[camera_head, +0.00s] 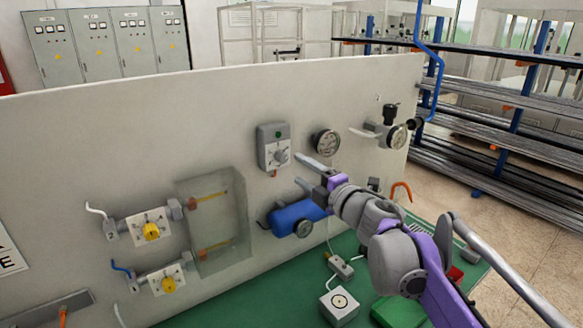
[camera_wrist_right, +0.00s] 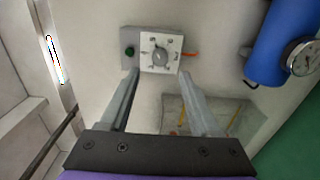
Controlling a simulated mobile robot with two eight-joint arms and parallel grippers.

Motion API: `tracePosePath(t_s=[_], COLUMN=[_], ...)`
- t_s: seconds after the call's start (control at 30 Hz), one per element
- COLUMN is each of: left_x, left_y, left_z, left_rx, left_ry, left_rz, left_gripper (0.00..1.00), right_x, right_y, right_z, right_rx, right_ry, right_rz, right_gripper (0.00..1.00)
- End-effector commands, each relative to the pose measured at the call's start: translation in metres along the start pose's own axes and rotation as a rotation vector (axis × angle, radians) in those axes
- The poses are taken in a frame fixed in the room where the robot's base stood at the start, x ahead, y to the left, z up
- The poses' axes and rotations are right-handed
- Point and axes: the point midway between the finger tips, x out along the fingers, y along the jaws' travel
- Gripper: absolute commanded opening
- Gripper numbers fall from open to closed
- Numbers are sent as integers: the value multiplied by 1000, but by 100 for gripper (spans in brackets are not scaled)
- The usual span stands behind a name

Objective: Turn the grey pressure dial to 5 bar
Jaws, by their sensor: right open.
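The grey pressure dial (camera_head: 281,156) is a round knob on a white scale plate, on a grey box (camera_head: 266,137) with a green button, fixed to the upright panel. In the right wrist view the dial (camera_wrist_right: 160,55) sits just beyond the fingertips, near the middle. The scale figures are too small to read. My right gripper (camera_head: 299,171) is open and empty, with its two fingers pointing at the panel close to the dial. In the wrist view the right gripper (camera_wrist_right: 158,75) has its fingers spread on either side of the dial, apparently short of it. My left gripper is not in view.
A round gauge (camera_head: 326,142) and a valve with gauge (camera_head: 397,136) are to the right of the dial. A blue tank (camera_head: 290,219) is below. A clear box (camera_head: 222,240) and yellow knobs (camera_head: 151,231) are at left. The green bench (camera_head: 255,300) holds small boxes.

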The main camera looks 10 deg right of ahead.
Motion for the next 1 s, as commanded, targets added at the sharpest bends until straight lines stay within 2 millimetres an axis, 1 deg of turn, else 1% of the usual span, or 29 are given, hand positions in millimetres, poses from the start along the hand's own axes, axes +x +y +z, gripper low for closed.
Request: tracePosePath(t_s=[0.03,0.1,0.23,0.37,0.63,0.77,0.87,0.97,1.0], left_x=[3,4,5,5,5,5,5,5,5], left_y=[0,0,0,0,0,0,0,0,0], left_z=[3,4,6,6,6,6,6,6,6], left_rx=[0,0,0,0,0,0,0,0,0], left_ry=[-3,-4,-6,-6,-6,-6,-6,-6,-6], left_rz=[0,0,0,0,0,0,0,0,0], left_gripper=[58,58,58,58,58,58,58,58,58], right_x=[-11,-21,-34,-38,-38,-46,-65,-100,-117], right_y=[-2,-2,0,0,0,-2,-15,-52,-74], right_z=[0,1,0,0,0,7,21,36,39], right_rx=[0,0,1,1,3,76,234,477,587], right_ry=[-3,-2,-2,0,-3,-79,-231,-435,-518], right_rz=[-2,-1,0,0,1,22,50,52,39], right_gripper=[63,63,63,63,63,63,63,63,63])
